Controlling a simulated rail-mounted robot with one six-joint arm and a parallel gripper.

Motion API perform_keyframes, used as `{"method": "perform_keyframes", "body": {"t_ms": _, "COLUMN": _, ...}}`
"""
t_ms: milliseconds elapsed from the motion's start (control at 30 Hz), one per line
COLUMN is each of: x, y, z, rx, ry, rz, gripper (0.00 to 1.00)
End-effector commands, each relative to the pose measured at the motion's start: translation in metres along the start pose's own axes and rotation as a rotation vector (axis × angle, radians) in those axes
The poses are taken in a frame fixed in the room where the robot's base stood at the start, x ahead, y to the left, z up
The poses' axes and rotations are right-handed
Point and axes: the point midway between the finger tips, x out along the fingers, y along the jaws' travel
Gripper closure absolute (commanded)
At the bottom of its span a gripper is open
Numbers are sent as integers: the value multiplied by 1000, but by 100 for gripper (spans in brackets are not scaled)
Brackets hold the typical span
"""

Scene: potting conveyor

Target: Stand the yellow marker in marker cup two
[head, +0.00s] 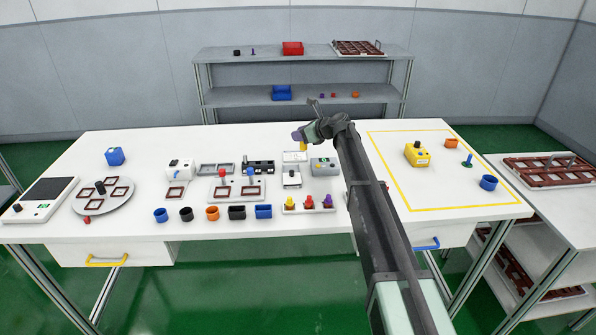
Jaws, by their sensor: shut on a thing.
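My gripper (299,136) is above the back middle of the white table, shut on a small yellow thing (303,146), likely the yellow marker. It hangs below the jaws, above or in front of a small white device; its lower end is hard to make out. Small cups stand in a row near the table's front edge: a round blue cup (161,215), a round black cup (186,214), a round orange cup (212,213), a square black cup (237,212) and a square blue cup (263,211). I cannot read which one is marker cup two.
A rack (308,209) with yellow, red and purple pieces stands right of the cups. Small devices stand behind them. A turntable (104,195) is at left. A yellow-outlined area at right holds a yellow box (417,154), with much bare surface. My arm hides part of the table.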

Motion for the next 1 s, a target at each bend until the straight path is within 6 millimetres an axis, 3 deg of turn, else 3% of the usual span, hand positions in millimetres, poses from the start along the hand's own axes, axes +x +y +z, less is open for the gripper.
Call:
{"method": "perform_keyframes", "body": {"t_ms": 33, "x": 13, "y": 0, "z": -26, "rx": 0, "ry": 0, "rz": 0, "gripper": 92}}
{"method": "perform_keyframes", "body": {"t_ms": 267, "x": 15, "y": 0, "z": -31, "rx": 0, "ry": 0, "rz": 0, "gripper": 92}}
{"method": "perform_keyframes", "body": {"t_ms": 500, "x": 34, "y": 0, "z": -71, "rx": 0, "ry": 0, "rz": 0, "gripper": 92}}
{"method": "perform_keyframes", "body": {"t_ms": 867, "x": 34, "y": 0, "z": -70, "rx": 0, "ry": 0, "rz": 0, "gripper": 92}}
{"method": "perform_keyframes", "body": {"t_ms": 900, "x": 33, "y": 0, "z": -69, "rx": 0, "ry": 0, "rz": 0, "gripper": 65}}
{"method": "perform_keyframes", "body": {"t_ms": 1000, "x": 33, "y": 0, "z": -69, "rx": 0, "ry": 0, "rz": 0, "gripper": 49}}
